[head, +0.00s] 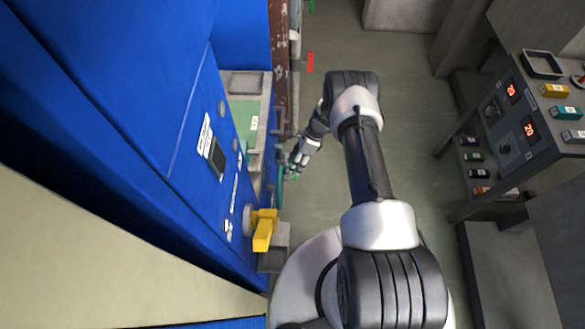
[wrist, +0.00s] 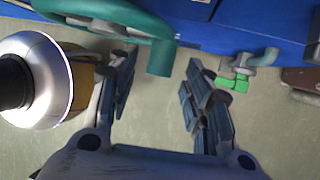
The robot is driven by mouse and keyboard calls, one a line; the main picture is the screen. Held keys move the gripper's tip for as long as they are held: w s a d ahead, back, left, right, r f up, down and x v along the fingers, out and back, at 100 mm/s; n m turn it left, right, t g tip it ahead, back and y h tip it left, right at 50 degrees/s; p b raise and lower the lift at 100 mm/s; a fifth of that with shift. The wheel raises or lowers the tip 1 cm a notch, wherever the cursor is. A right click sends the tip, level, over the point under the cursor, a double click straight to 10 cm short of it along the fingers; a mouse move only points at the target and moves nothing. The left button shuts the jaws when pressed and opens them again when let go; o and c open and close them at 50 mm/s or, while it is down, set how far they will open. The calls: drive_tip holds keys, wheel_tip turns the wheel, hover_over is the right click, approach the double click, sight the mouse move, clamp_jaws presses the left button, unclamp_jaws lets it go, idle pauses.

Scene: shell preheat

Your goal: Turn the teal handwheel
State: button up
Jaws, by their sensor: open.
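The teal handwheel (head: 279,186) is on the front of the blue machine and shows nearly edge-on in the head view. In the wrist view its curved rim (wrist: 105,17) crosses the upper left. A teal grip (wrist: 160,57) sticks out from the rim. My gripper (head: 291,175) is beside the wheel. In the wrist view my gripper (wrist: 161,72) is open, and the teal grip appears between its two fingertips. I cannot tell whether the fingers touch it. Nothing is held.
A yellow lever (head: 263,232) is on the machine nearer me. A control bench (head: 535,120) stands right; the floor between is clear.

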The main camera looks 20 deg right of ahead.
drive_tip(key=shift+x, duration=1.35)
drive_tip(key=shift+c, duration=0.2)
clamp_jaws()
